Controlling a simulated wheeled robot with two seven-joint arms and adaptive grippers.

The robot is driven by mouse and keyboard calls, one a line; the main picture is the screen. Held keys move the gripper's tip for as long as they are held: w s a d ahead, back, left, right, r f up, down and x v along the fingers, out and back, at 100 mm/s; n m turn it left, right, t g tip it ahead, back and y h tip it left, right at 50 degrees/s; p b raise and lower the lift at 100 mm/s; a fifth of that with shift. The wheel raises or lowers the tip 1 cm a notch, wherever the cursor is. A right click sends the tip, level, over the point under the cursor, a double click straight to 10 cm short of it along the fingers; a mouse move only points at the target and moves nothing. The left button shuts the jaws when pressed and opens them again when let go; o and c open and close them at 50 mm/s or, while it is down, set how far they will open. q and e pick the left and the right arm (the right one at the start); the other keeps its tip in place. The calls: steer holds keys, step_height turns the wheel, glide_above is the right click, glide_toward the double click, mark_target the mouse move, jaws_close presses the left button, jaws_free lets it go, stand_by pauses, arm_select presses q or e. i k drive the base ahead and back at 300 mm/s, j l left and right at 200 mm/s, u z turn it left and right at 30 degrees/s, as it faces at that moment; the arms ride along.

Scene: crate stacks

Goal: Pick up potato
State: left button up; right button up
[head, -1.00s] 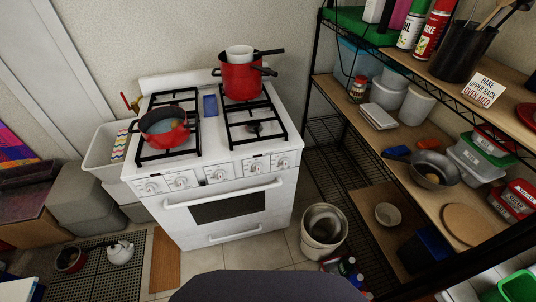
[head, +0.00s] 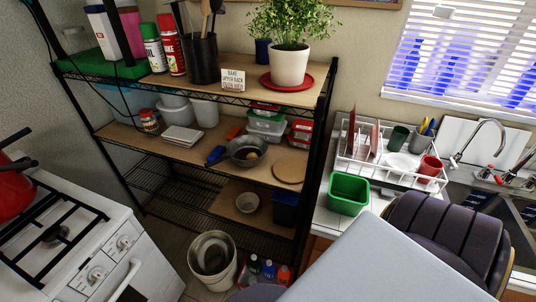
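A small brownish-yellow lump (head: 252,154) lies in a dark metal bowl (head: 236,151) on the middle shelf of the black wire rack. It may be the potato, but it is too small to tell for sure. I see no other clear potato. Neither of my grippers is in view.
A white stove (head: 75,245) with a red pot (head: 12,190) stands at the left. A bucket (head: 213,256) and bottles are on the floor before the rack (head: 320,130). A green tub (head: 349,192), dish rack (head: 395,168) and dark chair (head: 450,235) are at the right.

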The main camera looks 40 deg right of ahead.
mark_target(252, 155)
steer(key=i+z, duration=0.1)
steer(key=z, duration=0.3)
steer(key=i+j+z, duration=0.1)
steer(key=z, duration=0.3)
